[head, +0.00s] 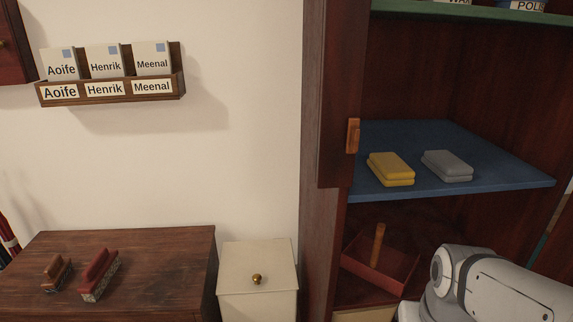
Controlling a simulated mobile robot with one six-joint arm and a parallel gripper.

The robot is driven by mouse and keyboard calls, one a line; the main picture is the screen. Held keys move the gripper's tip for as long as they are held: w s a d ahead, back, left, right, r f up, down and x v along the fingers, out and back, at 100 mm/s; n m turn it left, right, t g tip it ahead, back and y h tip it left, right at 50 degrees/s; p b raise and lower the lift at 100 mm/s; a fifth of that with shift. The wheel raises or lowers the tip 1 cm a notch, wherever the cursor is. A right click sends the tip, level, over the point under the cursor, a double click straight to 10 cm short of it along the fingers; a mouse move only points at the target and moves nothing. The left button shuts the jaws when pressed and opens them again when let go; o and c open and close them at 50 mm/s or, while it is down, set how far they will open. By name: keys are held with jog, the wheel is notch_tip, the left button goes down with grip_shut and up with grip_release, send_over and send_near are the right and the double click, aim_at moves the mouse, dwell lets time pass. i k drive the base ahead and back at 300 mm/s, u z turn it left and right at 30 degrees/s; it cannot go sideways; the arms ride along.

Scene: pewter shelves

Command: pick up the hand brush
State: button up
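Two brushes lie on the dark wooden chest at the lower left. The left brush (55,270) is smaller, with an orange-brown top and dark, speckled bristles. The right brush (98,270) is larger, with a dark red top and pale speckled bristles. They lie side by side with a gap between them. I cannot tell which one is called the hand brush. My gripper is out of the picture; only white links of my arm show at the lower right, in front of the cabinet and far from the brushes.
The chest top (160,262) is otherwise clear. A cream bin (258,285) with a brass knob stands beside it. Below is a red tray (362,275) with an upright wooden handle (378,245).

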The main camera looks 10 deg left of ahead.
aim_at(99, 271)
jog(key=u, duration=2.05)
jog(key=k, duration=0.6)
jog(key=u, duration=0.4)
jog(key=i, duration=1.6)
jog(key=u, duration=0.4)
